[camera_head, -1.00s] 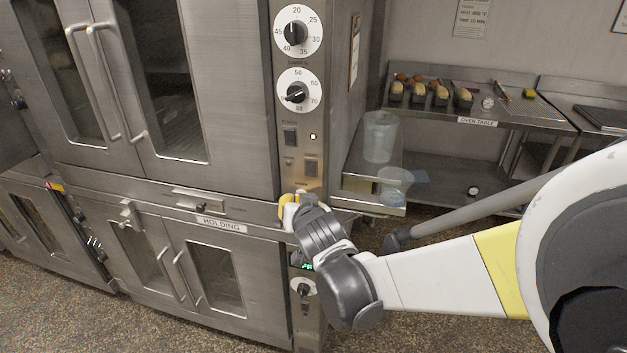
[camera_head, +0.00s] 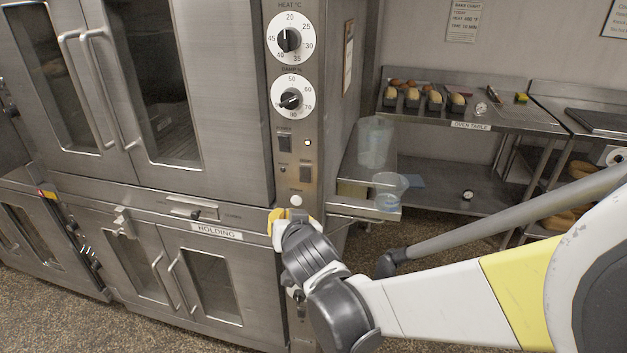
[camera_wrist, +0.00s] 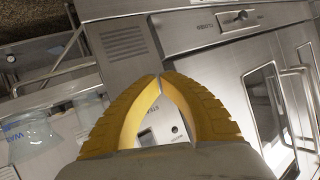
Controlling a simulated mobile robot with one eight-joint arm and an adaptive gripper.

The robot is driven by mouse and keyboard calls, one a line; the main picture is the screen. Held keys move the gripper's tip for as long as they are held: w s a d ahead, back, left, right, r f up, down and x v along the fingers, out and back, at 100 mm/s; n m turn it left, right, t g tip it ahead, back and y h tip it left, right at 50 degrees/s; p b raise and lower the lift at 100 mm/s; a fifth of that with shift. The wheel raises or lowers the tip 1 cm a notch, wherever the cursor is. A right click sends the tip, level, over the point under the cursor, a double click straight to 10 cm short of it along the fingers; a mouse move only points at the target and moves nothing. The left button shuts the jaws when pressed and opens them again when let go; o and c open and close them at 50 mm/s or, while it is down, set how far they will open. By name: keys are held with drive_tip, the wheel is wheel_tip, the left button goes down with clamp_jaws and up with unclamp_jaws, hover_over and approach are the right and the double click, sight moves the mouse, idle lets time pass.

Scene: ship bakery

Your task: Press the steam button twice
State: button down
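The steam button (camera_head: 296,200) is a small white round knob low on the oven's steel control panel, below the dark rocker switches. My gripper (camera_head: 283,215) is just below it in the head view, its yellow fingers close to the panel. In the wrist view, my gripper (camera_wrist: 160,76) has its two yellow fingertips meeting, with nothing held. Whether a fingertip touches the panel cannot be told.
The heat dial (camera_head: 289,39) and damp dial (camera_head: 292,97) are higher on the panel. The holding cabinet (camera_head: 240,240) is below the oven. At right, a clear tub (camera_head: 389,190) stands on a steel shelf, beside the oven table (camera_head: 480,112) with loaves in tins.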

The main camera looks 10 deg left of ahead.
drive_tip(key=shift+s+a, duration=0.1)
drive_tip(key=shift+s, duration=1.55)
drive_tip(key=s+d+r+m+g+h, duration=0.1)
drive_tip(key=d+r+h, duration=0.1)
drive_tip(key=d, duration=0.8)
drive_tip(key=s+d+r+m+h, duration=0.1)
drive_tip(key=d+h, duration=0.1)
drive_tip(key=d, duration=0.9)
drive_tip(key=s+d+f+m+g+h, duration=0.1)
drive_tip(key=s+d+f+g, duration=0.1)
drive_tip(key=s+d, duration=1.2)
drive_tip(key=shift+s+d+g+h, duration=0.3)
drive_tip(key=shift+s+g+h, duration=0.1)
drive_tip(key=shift+s+g, duration=0.55)
